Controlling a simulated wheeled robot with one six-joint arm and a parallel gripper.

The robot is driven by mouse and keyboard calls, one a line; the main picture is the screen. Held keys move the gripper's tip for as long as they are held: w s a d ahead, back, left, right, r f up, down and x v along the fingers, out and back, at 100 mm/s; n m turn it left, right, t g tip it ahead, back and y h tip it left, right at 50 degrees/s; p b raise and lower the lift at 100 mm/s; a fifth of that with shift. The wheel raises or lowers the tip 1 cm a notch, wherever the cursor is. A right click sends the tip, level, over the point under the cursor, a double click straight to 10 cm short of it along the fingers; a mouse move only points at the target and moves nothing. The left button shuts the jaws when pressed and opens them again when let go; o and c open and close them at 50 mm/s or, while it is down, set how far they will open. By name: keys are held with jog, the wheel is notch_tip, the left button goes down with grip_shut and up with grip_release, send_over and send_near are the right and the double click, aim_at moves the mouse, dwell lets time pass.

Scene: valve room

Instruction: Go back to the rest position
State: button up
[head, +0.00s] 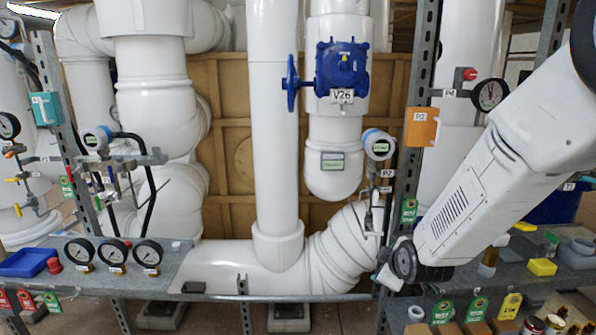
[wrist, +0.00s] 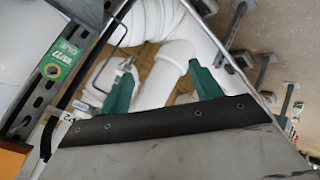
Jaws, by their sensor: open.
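My gripper (wrist: 163,88) shows in the wrist view as two green fingers. They stand well apart, with nothing held between them. White pipe and a brown panel lie behind the gap. In the head view my white arm comes in from the upper right and reaches down to the right-hand metal post. The gripper's fingers cannot be made out there.
The perforated post (head: 412,90) carries an orange box (head: 421,127) close to my arm. A green tag (wrist: 63,60) hangs near the gripper. Blue valve V26 (head: 342,68) sits behind. The right shelf holds a yellow block (head: 542,267); gauges (head: 112,252) stand on the left shelf.

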jog(key=s+d+r+m+g, duration=0.1)
jog(key=s+r, duration=0.4)
jog(key=s, duration=0.6)
jog(key=s+d+r+m+g, duration=0.1)
jog(key=s+r+m+g, duration=0.3)
jog(key=s, duration=0.7)
jog(key=s+d+r+m+g, duration=0.2)
jog(key=s+r+m, duration=0.4)
jog(key=s, duration=0.6)
jog(key=shift+r+g+h, duration=0.3)
jog(key=shift+r+g, duration=0.4)
jog(key=shift+r, duration=0.1)
